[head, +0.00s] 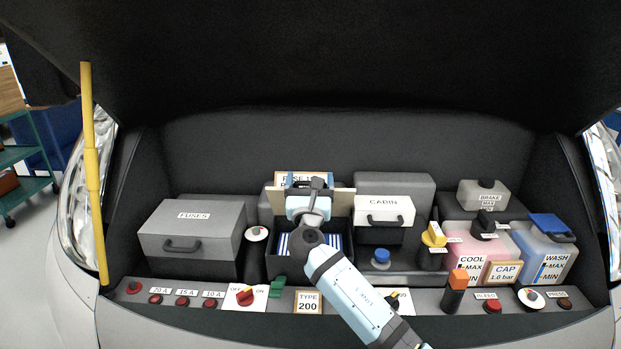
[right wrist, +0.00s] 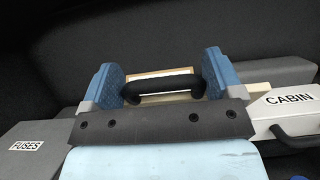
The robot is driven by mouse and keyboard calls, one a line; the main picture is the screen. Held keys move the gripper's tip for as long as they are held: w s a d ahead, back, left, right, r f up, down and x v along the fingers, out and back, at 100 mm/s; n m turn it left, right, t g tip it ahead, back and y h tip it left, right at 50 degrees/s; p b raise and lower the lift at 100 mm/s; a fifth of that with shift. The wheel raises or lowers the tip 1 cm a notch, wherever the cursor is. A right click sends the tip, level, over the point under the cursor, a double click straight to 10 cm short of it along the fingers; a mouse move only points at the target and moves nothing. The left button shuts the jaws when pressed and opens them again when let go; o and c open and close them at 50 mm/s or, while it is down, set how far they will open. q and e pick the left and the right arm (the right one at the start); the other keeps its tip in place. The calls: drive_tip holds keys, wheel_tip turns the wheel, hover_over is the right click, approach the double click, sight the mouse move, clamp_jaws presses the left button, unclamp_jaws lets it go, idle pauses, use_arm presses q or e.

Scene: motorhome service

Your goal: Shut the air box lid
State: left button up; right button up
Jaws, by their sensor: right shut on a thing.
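The air box (head: 283,263) is a dark open box in the middle of the bay, with a blue-and-white striped filter (head: 333,242) showing inside. Its cream lid (head: 342,202) stands raised at the back of the box, partly hidden by my right gripper (head: 311,184). In the right wrist view the black lid handle (right wrist: 163,86) lies between the blue fingers of my right gripper (right wrist: 163,79), which is shut on it. A cream strip of the lid (right wrist: 160,98) shows behind the handle. My left gripper is not in view.
The grey FUSES box (head: 192,230) stands to the left and the CABIN box (head: 384,210) close on the right. A front ledge carries a TYPE 200 card (head: 308,302), a red switch (head: 246,296) and an orange-topped post (head: 457,287). A yellow prop (head: 92,170) stands at the left.

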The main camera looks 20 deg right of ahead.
drive_tip(key=shift+a+f, duration=0.1)
drive_tip(key=o, duration=1)
drive_tip(key=b+v, duration=0.1)
drive_tip(key=v, duration=1.2)
drive_tip(key=shift+s+a+f, duration=0.1)
drive_tip(key=shift+s+a, duration=0.1)
drive_tip(key=shift+s, duration=0.15)
